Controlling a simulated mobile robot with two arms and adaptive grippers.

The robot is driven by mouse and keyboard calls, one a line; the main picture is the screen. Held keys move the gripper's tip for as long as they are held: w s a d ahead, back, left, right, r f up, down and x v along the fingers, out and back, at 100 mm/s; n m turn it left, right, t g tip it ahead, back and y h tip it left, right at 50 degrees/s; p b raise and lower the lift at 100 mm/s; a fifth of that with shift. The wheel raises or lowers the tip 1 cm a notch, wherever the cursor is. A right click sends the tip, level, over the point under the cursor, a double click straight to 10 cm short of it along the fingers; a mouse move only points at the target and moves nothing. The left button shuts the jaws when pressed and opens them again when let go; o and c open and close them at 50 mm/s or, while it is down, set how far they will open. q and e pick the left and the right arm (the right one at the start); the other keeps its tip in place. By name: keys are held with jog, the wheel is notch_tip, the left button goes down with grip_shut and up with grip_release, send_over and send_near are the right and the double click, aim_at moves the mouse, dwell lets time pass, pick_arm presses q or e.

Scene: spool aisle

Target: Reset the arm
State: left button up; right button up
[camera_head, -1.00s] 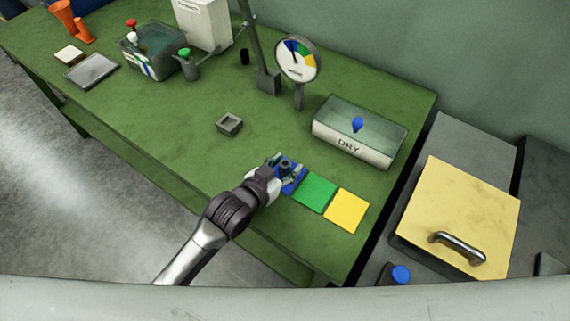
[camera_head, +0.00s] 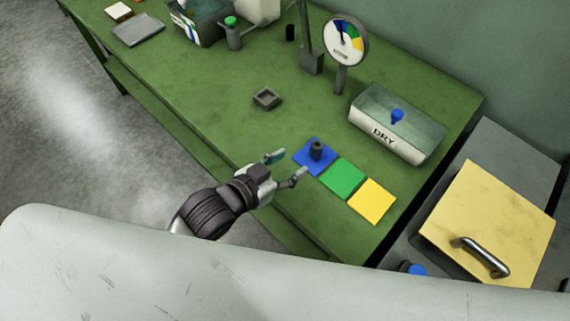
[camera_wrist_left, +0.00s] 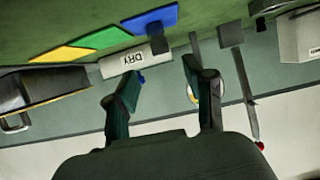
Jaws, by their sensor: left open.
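My left gripper (camera_head: 286,168) is open and empty at the front edge of the green table, just left of the blue square. Its two fingers also show spread in the left wrist view (camera_wrist_left: 160,85). A small dark cylindrical piece (camera_head: 316,149) stands on the blue square (camera_head: 309,164), apart from the fingers. In the left wrist view the blue square (camera_wrist_left: 147,20) and the dark piece (camera_wrist_left: 160,45) lie beyond the fingertips, with the picture upside down. My right gripper is not in view.
A green square (camera_head: 343,179) and a yellow square (camera_head: 371,201) continue the row. A bin marked DRY (camera_head: 405,143) and a dial gauge (camera_head: 345,40) stand behind. A small grey square holder (camera_head: 265,98) sits left. A yellow lid with a handle (camera_head: 490,215) is right of the table.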

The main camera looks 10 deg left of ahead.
pick_arm(q)
jog(key=shift+s+a+r, duration=0.15)
jog(key=shift+s+a, duration=0.05)
jog(key=shift+s, duration=0.15)
dwell(0.3)
jog(key=shift+a, duration=0.2)
jog(key=s+a+f+n+g+y, duration=0.2)
jog(key=s+a+f+g+y, duration=0.2)
jog(key=s+a, duration=0.25)
jog(key=s+a+f+n+g+y, duration=0.3)
jog(key=s+a+f, duration=0.1)
jog(key=s+a, duration=0.25)
notch_tip(320, 180, down, 27)
jog(key=s+a+g, duration=0.1)
jog(key=s+g, duration=0.1)
jog(key=s+a+f+g, duration=0.1)
jog(key=s+a+f, duration=0.1)
jog(key=s+f, duration=1.3)
jog(key=shift+a+m+y, duration=0.3)
jog(key=shift+a, duration=0.05)
